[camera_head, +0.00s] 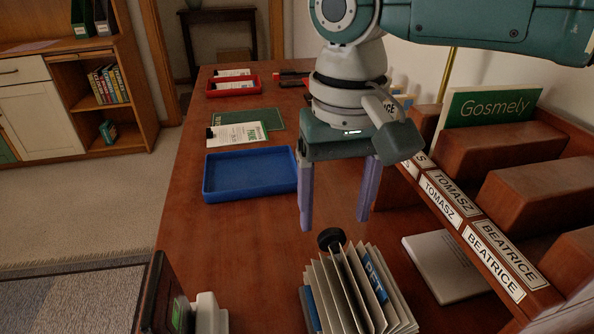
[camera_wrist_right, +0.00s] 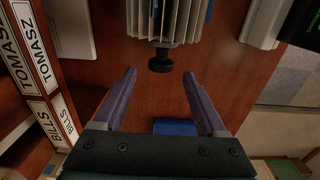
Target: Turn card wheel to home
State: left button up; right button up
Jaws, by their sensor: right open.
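The card wheel (camera_head: 357,291) stands on the wooden desk at the bottom middle of the head view. Its cream cards fan upward, and one blue card reads "PET". A black knob (camera_head: 330,238) sticks out on its far side. In the right wrist view the card wheel (camera_wrist_right: 178,18) is at the top, with its black knob (camera_wrist_right: 161,60) toward my fingers. My right gripper (camera_head: 334,222) is open and empty, its two purple fingers pointing down just beyond the knob. In the wrist view the right gripper (camera_wrist_right: 160,90) has the knob ahead of the gap between its fingers, apart from them. My left gripper is not in view.
An empty blue tray (camera_head: 250,199) lies left of my right gripper. A wooden sorter (camera_head: 480,222) with name labels, including TOMASZ and BEATRICE, borders the right. White paper (camera_head: 446,268) lies between sorter and wheel. A red tray (camera_head: 234,92) and green board (camera_head: 262,117) are farther back.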

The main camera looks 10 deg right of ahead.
aim_at(333, 231)
notch_tip(333, 231, down, 5)
jog(key=shift+r+b, duration=0.2)
jog(key=shift+b, duration=0.45)
grip_shut()
